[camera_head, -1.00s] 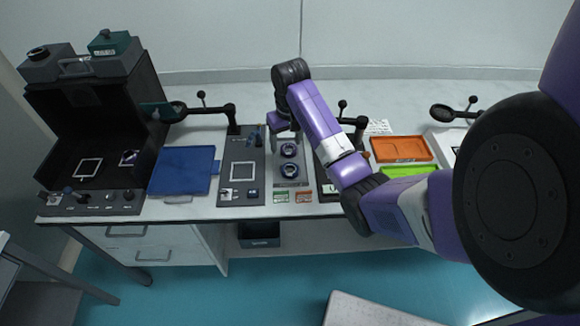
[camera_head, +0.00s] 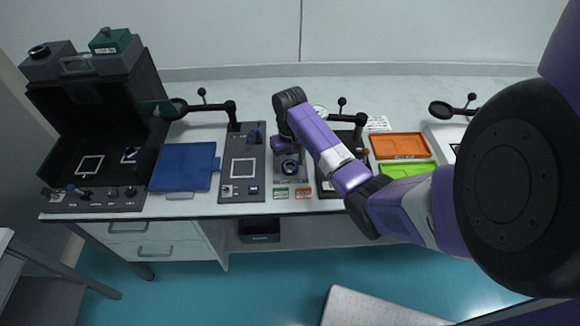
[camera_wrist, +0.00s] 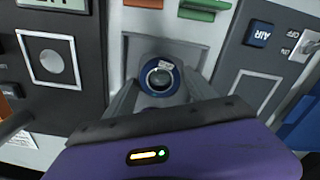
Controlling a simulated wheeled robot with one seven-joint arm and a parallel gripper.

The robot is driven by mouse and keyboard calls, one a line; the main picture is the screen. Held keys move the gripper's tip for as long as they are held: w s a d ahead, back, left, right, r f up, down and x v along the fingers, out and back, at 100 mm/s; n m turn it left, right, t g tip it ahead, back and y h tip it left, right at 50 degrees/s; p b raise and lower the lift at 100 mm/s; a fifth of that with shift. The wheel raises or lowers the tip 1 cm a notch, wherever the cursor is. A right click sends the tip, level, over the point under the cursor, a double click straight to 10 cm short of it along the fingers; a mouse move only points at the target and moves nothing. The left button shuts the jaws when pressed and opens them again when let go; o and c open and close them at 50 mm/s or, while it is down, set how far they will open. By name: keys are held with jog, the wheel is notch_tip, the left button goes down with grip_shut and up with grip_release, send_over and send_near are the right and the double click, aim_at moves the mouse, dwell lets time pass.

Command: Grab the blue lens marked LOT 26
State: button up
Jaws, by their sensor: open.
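A lens with a blue ring (camera_wrist: 160,75) sits in a grey holder plate (camera_wrist: 160,28) in the wrist view. A small white label is on its rim, but I cannot read it. The lens also shows in the head view (camera_head: 289,168), on the front part of the holder. My gripper (camera_wrist: 160,88) is open, with one finger on each side of the lens in the wrist view. I cannot tell how far above it the fingertips are. In the head view, my arm's end hides the holder's rear part.
A green tag (camera_head: 281,193) and an orange tag (camera_head: 303,193) lie at the holder's front. A control panel (camera_head: 229,187) stands to the left, and another dark panel (camera_head: 325,187) to the right. A blue tray (camera_head: 182,168) and orange tray (camera_head: 400,146) lie farther out.

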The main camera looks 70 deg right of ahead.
jog(key=c, duration=1.2)
jog(key=shift+o, duration=0.2)
